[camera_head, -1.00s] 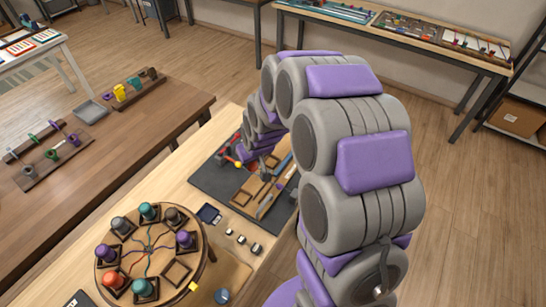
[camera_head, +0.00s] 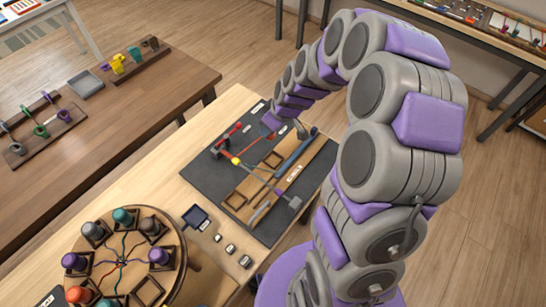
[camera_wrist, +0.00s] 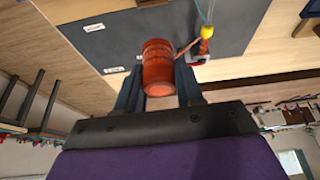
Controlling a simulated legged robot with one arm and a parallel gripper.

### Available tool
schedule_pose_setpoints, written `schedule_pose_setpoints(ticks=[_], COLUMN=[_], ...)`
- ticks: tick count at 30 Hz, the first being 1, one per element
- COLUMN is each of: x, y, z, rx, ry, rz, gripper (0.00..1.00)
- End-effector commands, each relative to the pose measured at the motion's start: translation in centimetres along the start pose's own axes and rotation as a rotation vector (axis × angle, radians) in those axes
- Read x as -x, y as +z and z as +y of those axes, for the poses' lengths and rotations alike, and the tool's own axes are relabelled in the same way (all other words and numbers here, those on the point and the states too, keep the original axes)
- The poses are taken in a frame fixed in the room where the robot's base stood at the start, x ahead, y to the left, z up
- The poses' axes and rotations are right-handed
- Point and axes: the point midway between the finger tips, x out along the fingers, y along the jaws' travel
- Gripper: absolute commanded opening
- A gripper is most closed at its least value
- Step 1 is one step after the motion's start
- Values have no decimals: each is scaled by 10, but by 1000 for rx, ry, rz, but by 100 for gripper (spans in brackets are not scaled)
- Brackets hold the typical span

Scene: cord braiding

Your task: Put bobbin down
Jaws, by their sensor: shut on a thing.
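An orange-red bobbin (camera_wrist: 158,66) sits between the dark fingers of my gripper (camera_wrist: 158,92) in the wrist view. The fingers are shut on its sides. The dark mat (camera_wrist: 108,44) shows behind the bobbin in that view; I cannot tell whether they touch. In the head view, my gripper (camera_head: 272,122) is at the far edge of the mat (camera_head: 208,176), and the bobbin is mostly hidden by the arm. The round wooden braiding stand (camera_head: 182,272) at lower left holds several coloured bobbins in square seats. One seat (camera_head: 147,291) at its front right is empty.
On the mat lie a red-handled tool (camera_head: 226,139), a yellow bead (camera_head: 236,160), a wooden tray (camera_head: 262,183) and a blue bar (camera_head: 297,150). A small dark tray (camera_head: 196,217) and small weights (camera_head: 231,249) stand between stand and mat. A brown table (camera_head: 110,120) is at left.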

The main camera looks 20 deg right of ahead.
Motion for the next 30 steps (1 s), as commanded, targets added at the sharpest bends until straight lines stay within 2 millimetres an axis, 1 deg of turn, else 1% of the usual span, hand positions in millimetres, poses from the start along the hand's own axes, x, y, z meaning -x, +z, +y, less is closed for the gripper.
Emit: schedule_pose_setpoints(ticks=[1,4,6,12,15,20,23,26,30], x=[-6,-12,-18,-29,-33,-36,-42,-56,-80], y=[4,10,14,15,16,18,23,30,40], z=[2,4,2,-4,-9,-10,-9,-7,-6], rx=[51,178,272,524,617,694,707,705,704], ry=[-26,-77,-119,-213,-251,-288,-296,-297,-297], rz=[2,5,2,-1,-5,-2,0,2,2], gripper=[6,6,6,6,6,6,6,6,6])
